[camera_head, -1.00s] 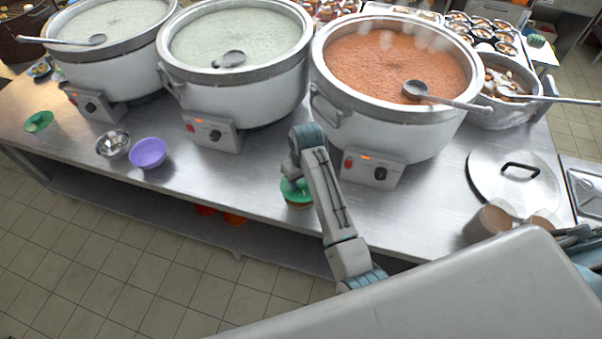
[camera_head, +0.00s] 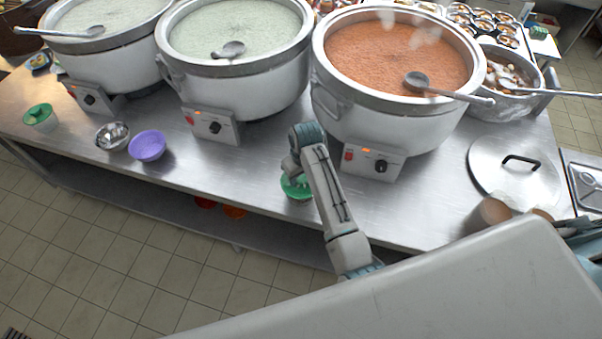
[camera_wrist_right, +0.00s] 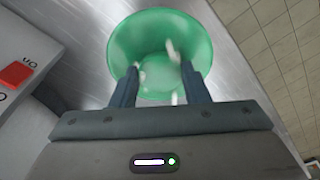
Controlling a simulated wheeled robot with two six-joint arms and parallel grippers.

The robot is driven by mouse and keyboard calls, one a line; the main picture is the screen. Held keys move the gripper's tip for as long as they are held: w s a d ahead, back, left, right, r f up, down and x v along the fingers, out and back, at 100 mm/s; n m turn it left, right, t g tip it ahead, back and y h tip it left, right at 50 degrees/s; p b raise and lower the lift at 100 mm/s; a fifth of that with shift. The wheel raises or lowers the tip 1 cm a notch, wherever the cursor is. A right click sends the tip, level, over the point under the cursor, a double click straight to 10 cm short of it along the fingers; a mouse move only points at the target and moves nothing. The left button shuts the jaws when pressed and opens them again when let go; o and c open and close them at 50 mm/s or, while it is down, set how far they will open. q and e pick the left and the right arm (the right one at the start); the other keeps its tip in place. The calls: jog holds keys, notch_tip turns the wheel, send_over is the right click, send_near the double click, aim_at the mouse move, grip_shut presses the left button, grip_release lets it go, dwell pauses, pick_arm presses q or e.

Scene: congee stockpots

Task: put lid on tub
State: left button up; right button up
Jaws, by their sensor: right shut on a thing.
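A pale tub with a green top (camera_head: 40,116) stands at the table's left end. My left gripper is not in view.
Three big stockpots, the nearest with orange-red congee (camera_head: 398,58), stand behind my arm. A metal bowl (camera_head: 112,137) and purple bowl (camera_head: 147,146) sit to the left. A large metal lid (camera_head: 513,173) lies at the right. Bare steel table lies between the purple bowl and my gripper.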

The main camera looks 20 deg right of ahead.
jog(key=o, duration=1)
jog(key=shift+o, duration=0.2)
jog(key=shift+r, duration=3.5)
jog(key=shift+s, duration=0.1)
